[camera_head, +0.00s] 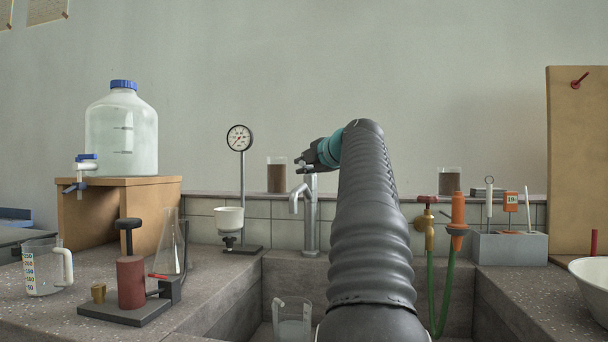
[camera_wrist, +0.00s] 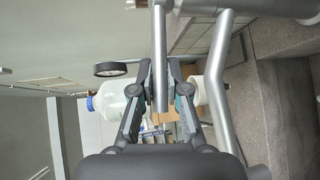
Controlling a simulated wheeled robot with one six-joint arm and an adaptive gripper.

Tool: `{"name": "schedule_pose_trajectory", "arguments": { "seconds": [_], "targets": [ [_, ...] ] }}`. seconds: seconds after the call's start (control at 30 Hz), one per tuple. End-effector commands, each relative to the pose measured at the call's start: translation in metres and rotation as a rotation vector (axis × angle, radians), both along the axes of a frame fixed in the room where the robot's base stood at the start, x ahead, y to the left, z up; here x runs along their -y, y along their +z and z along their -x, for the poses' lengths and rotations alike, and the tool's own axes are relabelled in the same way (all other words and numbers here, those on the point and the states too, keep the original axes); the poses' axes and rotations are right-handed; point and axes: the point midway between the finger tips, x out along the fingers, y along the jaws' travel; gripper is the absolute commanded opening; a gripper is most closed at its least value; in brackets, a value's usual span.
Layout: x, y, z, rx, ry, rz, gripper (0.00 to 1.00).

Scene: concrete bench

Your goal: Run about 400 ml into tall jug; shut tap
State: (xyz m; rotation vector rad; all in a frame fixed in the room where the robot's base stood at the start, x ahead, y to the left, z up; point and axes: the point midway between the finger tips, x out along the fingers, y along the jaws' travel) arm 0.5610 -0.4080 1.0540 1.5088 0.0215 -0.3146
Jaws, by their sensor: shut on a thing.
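The grey metal tap (camera_head: 310,222) stands at the back of the sink, its spout pointing down to the left. My gripper (camera_head: 305,165) is at the top of the tap. In the wrist view my gripper (camera_wrist: 162,70) is shut on the tap's grey lever (camera_wrist: 160,45), one finger on each side; the tap's spout (camera_wrist: 222,80) runs beside it. A clear jug (camera_head: 292,328) stands in the sink below the spout; only its upper part shows, and I cannot read its level. A clear graduated jug (camera_head: 40,275) with a white handle stands on the left bench. No water stream can be made out.
A blue-capped carboy (camera_head: 122,135) stands on a wooden box at left. A pressure gauge (camera_head: 240,138) on a stand is left of the tap. A red tap (camera_head: 428,212) with a green hose is at right. Brown-filled beakers (camera_head: 276,178) stand on the ledge.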

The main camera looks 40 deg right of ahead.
Motion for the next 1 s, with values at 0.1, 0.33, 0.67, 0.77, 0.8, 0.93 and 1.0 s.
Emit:
{"name": "schedule_pose_trajectory", "arguments": {
  "seconds": [0.1, 0.33, 0.67, 0.77, 0.8, 0.93, 1.0],
  "targets": [
    [0.0, -0.002, 0.0, 0.002, 0.0, 0.007, 0.0],
    [0.0, -0.002, 0.0, -0.001, 0.001, 0.005, 0.19],
    [0.0, -0.001, 0.0, 0.0, 0.0, 0.004, 0.4],
    [0.0, -0.001, 0.002, 0.001, 0.0, 0.004, 0.4],
    [0.0, 0.0, 0.004, 0.001, -0.001, 0.005, 0.4],
    [-0.003, 0.004, 0.019, 0.002, -0.003, 0.005, 0.4],
    [-0.006, 0.007, 0.031, 0.002, -0.003, 0.006, 0.4]
  ]
}}
